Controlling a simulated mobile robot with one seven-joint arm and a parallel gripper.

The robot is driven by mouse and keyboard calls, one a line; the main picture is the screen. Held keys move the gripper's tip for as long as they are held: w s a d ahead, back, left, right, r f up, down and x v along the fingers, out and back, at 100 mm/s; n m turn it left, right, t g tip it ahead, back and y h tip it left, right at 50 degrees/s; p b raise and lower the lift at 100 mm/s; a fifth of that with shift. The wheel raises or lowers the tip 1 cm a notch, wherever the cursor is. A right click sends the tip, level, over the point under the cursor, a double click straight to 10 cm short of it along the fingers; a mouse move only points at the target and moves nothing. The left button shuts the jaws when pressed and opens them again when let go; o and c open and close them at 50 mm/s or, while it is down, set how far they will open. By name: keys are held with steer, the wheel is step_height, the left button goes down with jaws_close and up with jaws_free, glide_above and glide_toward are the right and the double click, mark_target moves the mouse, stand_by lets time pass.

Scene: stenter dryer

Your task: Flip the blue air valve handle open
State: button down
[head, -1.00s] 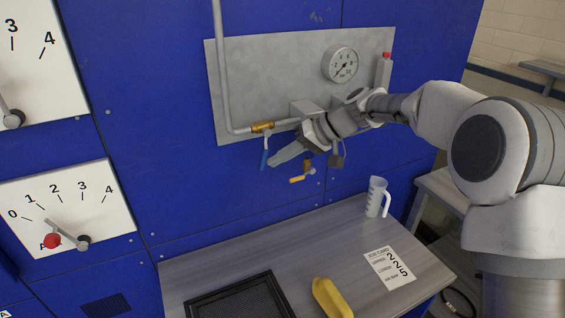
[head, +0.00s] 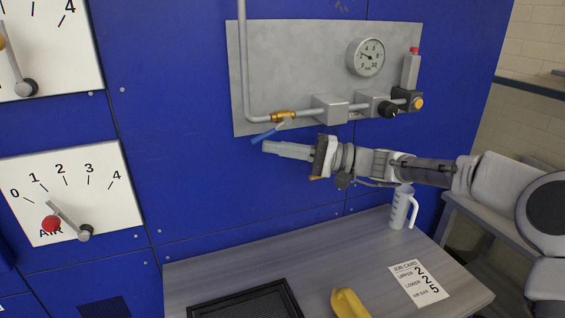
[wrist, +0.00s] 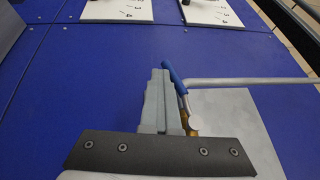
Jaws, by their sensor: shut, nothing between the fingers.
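The blue air valve handle (head: 264,136) slants down and left from its brass valve (head: 284,117) on the pipe. In the wrist view the blue handle (wrist: 174,79) lies right beside my fingers, with the brass valve (wrist: 192,121) nearer the palm. My gripper (head: 266,147) is shut and empty, pointing left just below the handle. In the wrist view my gripper (wrist: 158,78) has its fingers together, at or very near the handle; I cannot tell whether they touch. The pressure gauge (head: 366,57) is above right.
The AIR dial (head: 70,190) with a red knob is at left. The blue wall left of the gripper is clear.

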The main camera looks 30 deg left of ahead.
steer(key=shift+s+a+r+m+y+b, duration=0.25)
steer(key=shift+r+m+y+b, duration=0.15)
steer(key=shift+y, duration=0.2)
steer(key=shift+s+a+r+m+y+b, duration=0.2)
steer(key=shift+r+m+y+b, duration=0.15)
steer(key=shift+y+b, duration=0.2)
steer(key=shift+r, duration=0.1)
steer(key=shift+s, duration=0.1)
steer(key=w+d+f+b, duration=0.2)
steer(key=w+d+f, duration=0.1)
steer(key=d+f, duration=0.4)
steer(key=shift+d+f, duration=0.4)
steer(key=shift+d, duration=0.8)
